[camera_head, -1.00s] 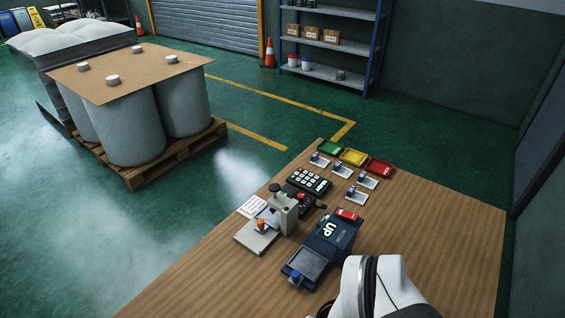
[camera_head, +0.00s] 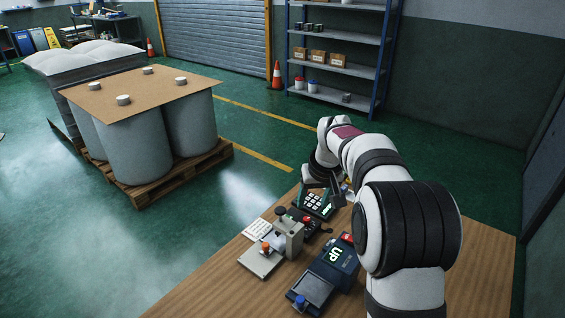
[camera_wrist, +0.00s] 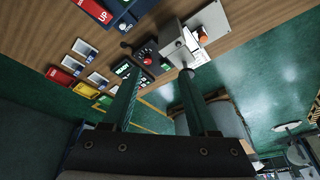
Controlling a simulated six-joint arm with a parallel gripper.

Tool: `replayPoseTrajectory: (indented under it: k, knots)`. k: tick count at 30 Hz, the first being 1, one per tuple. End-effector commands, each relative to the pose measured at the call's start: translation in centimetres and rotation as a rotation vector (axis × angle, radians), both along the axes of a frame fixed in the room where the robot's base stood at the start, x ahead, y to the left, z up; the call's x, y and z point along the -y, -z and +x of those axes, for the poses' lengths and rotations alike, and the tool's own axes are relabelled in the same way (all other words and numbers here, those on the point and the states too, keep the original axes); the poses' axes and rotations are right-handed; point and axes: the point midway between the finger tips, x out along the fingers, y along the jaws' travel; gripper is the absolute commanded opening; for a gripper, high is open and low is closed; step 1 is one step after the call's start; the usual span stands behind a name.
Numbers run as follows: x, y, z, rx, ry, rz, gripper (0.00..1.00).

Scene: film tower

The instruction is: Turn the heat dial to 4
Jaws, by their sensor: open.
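No dial marked as heat or with a number 4 can be read. A grey press (camera_head: 290,237) has a black round knob (camera_head: 281,211) on top and an orange knob (camera_head: 266,247) at its front. A dark blue unit (camera_head: 327,271) shows "UP" and has a blue knob (camera_head: 299,301) at its near end.
A white printed card (camera_head: 257,229) lies beside the press. My arm hides the table's right part. A loaded pallet (camera_head: 185,172) stands on the floor.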

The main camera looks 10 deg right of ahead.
Motion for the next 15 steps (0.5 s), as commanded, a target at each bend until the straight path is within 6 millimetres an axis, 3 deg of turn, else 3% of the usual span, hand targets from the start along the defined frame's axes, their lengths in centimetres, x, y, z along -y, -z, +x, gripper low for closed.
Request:
replayPoseTrajectory:
  k: [1, 4, 10, 15]
  knots:
    - [0.9, 1.5, 2.4, 0.019, -0.027, -0.018, 0.59]
    - [2.0, 3.2, 5.4, 0.058, -0.071, -0.051, 0.59]
    - [2.3, 5.7, 7.1, 0.070, -0.087, -0.063, 0.59]
    - [2.2, 10.5, 8.9, 0.068, -0.084, -0.062, 0.59]
